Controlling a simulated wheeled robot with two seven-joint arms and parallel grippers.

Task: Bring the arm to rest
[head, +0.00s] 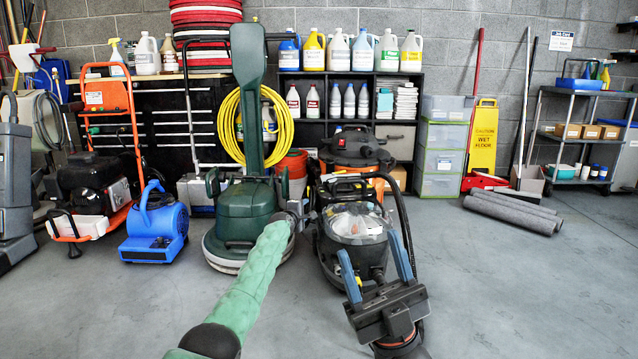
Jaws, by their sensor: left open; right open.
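My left arm, in a green sleeve, reaches up from the bottom of the head view. My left gripper (298,209) is at its far end, in front of the right side of the green floor buffer (247,215). It is small and dark there, and its fingers are hard to make out. My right gripper (366,229) is at the lower right of centre, its two blue-grey fingers spread wide apart. Nothing is seen held between them. Behind it in the picture is a black vacuum-like machine (356,227) with a clear dome.
A stack of red-edged pads (206,50) is on the back counter, with red pads (205,12) above. A blue blower (154,225) and an orange-framed machine (106,95) stand left. Grey rolls (515,210) lie right. The right foreground floor is clear.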

